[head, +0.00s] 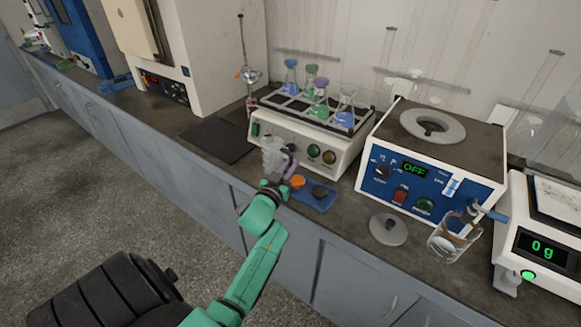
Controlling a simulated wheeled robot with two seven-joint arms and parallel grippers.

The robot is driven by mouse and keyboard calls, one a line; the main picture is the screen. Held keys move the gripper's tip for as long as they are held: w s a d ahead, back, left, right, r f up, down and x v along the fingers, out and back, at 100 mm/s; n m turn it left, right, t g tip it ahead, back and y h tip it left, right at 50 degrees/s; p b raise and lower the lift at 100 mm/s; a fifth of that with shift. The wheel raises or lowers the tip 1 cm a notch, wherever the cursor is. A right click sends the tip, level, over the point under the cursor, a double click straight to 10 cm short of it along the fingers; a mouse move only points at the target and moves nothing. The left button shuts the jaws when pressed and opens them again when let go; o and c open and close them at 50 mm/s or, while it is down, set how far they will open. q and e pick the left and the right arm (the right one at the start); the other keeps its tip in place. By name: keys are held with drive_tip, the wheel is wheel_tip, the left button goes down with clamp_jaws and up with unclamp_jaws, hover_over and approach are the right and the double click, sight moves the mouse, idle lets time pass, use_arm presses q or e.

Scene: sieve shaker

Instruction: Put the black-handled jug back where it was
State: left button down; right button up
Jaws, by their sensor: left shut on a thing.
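The black-handled jug (271,152) is clear and stands out in front of the white shaker with flasks. Its dark handle is on its right side. My left gripper (286,167) is shut on the handle, with the green arm reaching up from below. The jug appears upright; I cannot tell whether its base touches the bench. A blue tray (324,207) lies just right of the gripper, with an orange disc (298,181) and a black disc (319,192) on it. A second clear jug (450,243) with a blue handle stands at the right. My right gripper is not in view.
The flask shaker (270,128) and the blue-fronted machine reading OFF (440,190) stand behind. A grey lid (388,229) lies on the bench, and a scale reading 0 g (540,247) is at the right. A dark mat (216,140) lies left of the jug.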

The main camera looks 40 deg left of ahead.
use_arm(q)
drive_tip(key=shift+r, duration=0.1)
drive_tip(key=shift+f, duration=0.25)
drive_tip(key=c, duration=0.9)
unclamp_jaws()
drive_tip(key=shift+r, duration=0.3)
drive_tip(key=shift+s+d+f, duration=0.1)
drive_tip(key=shift+s, duration=0.25)
drive_tip(key=v, duration=1.1)
drive_tip(key=shift+s+b, duration=0.2)
drive_tip(key=shift+b, duration=0.15)
